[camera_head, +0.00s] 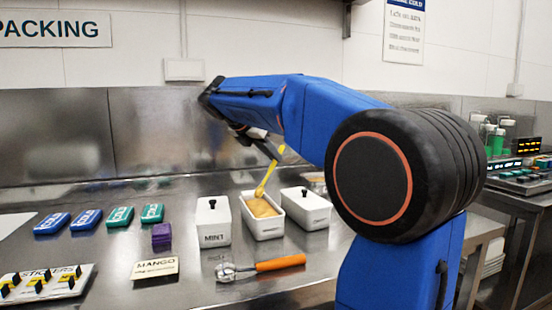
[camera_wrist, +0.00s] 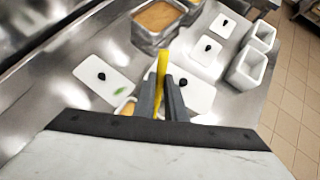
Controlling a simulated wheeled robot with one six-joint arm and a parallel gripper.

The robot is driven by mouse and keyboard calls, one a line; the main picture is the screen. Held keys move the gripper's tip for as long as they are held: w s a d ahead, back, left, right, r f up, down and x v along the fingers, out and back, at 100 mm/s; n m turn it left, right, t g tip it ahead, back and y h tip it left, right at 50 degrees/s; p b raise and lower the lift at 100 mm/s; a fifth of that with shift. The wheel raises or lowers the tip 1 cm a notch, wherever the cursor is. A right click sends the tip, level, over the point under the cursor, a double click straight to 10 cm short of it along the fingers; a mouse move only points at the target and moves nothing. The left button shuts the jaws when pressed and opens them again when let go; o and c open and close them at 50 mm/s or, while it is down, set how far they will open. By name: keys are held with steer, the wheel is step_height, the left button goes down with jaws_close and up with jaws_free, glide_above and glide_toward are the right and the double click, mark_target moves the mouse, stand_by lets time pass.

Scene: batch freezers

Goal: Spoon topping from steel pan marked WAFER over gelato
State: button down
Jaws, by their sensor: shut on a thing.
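My gripper (camera_wrist: 166,85) is shut on a yellow spoon (camera_wrist: 162,68), which also shows in the head view (camera_head: 266,179). In the head view the spoon slants down, its low end at or just above the tan gelato (camera_head: 262,207) in an open white tub (camera_head: 264,230); I cannot tell if they touch. A steel pan (camera_wrist: 136,38) with tan-brown contents stands at the top of the wrist view. No WAFER mark is readable on it. The spoon's bowl and any load on it are not clear.
Lidded white tubs, one marked MINT (camera_head: 212,222), the other (camera_head: 306,210) unmarked to my view, flank the open tub. An orange-handled scoop (camera_head: 262,267) and a MANGO card (camera_head: 155,269) lie in front. Two empty white containers (camera_wrist: 246,68) stand at the right in the wrist view.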

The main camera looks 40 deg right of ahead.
steer(key=shift+s+a+r+h, duration=0.1)
steer(key=shift+a+r+h, duration=0.1)
steer(key=shift+a+h, duration=0.2)
steer(key=shift+s+a+r+t+h, duration=0.2)
steer(key=shift+a+h, duration=0.5)
steer(key=shift+s+a+r+t+h, duration=0.15)
steer(key=shift+a+t+h, duration=0.05)
steer(key=shift+a+h, duration=0.5)
steer(key=shift+s+a+r+t+h, duration=0.2)
steer(key=shift+a+h, duration=0.5)
